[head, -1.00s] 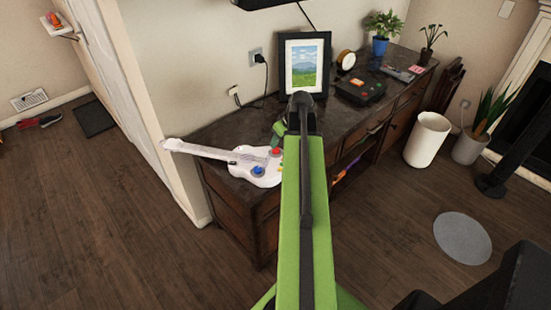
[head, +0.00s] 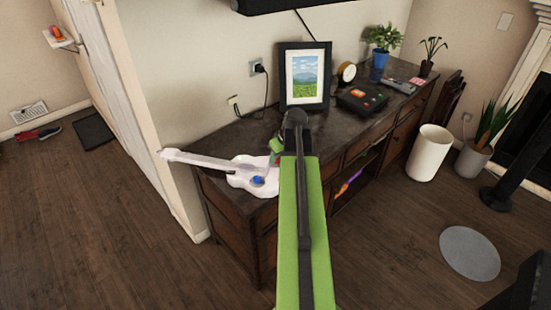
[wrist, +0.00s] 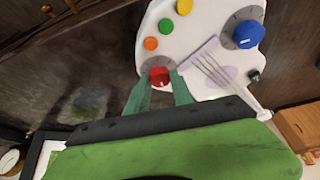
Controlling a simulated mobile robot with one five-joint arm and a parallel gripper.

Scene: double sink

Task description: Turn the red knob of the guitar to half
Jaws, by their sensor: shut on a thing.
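The white toy guitar (head: 237,180) lies on the dark cabinet top, its neck sticking out past the left edge. In the wrist view its body (wrist: 206,22) carries the red knob (wrist: 159,74) at its lower edge. My gripper (wrist: 160,84) has its two green fingers on either side of the red knob, shut on it. The knob's pointer and dial marks are mostly hidden, so its setting cannot be read. In the head view my gripper (head: 276,148) is at the guitar's right side, with my arm hiding part of the body and the red knob.
A large blue knob (wrist: 248,34) and small orange, green and yellow buttons are on the guitar. A picture frame (head: 305,75) stands behind my arm. A black console (head: 361,101), a clock and potted plants are farther right.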

